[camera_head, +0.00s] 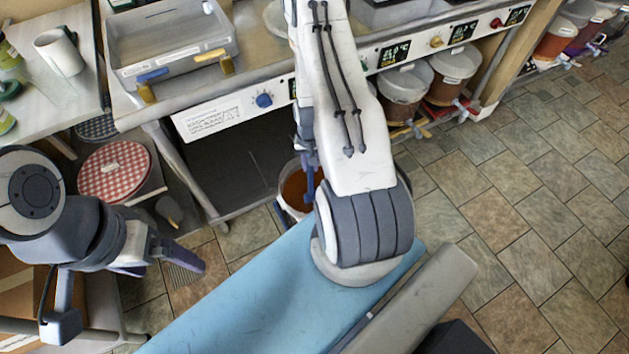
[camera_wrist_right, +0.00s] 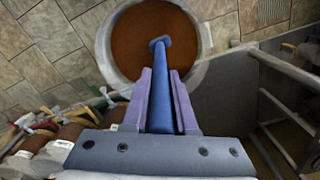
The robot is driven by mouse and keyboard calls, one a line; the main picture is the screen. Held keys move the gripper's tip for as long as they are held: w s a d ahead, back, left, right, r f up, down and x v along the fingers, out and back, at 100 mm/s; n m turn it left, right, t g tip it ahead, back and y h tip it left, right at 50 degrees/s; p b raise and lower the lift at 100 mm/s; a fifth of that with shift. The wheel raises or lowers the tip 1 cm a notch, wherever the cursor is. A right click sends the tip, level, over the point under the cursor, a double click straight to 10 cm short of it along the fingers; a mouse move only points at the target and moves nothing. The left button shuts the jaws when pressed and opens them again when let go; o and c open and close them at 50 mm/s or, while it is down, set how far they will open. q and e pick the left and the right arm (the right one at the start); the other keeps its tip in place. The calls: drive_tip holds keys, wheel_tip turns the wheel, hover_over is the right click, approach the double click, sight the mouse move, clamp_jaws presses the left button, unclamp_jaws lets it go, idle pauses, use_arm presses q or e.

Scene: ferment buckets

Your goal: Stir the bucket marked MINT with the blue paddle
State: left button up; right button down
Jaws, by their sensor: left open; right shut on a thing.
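A bucket (camera_head: 293,207) of orange-brown liquid stands on the floor under the counter's front, partly hidden by my right arm. It also shows in the right wrist view (camera_wrist_right: 104,48), seen from above and open. No MINT marking can be read on it. My right gripper (camera_wrist_right: 160,76) is shut on the blue paddle (camera_wrist_right: 161,60), whose end is over the liquid inside the rim. I cannot tell whether that end is dipped. In the head view the right gripper is mostly hidden behind my arm. My left gripper (camera_head: 166,266) is open and empty at the lower left, away from the bucket.
A counter (camera_head: 205,117) with control knobs and a grey basin (camera_head: 180,75) runs behind the bucket. Other buckets (camera_head: 405,88) with taps stand under its right part. A red-checked lid (camera_head: 115,170) sits at the left. The tiled floor (camera_head: 520,200) at right is clear.

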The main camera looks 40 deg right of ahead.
drive_tip(key=shift+r+p, duration=5.05)
drive_tip(key=shift+r, duration=1.7)
wheel_tip(320, 180, up, 4)
drive_tip(key=p, duration=0.3)
drive_tip(key=shift+a, duration=0.1)
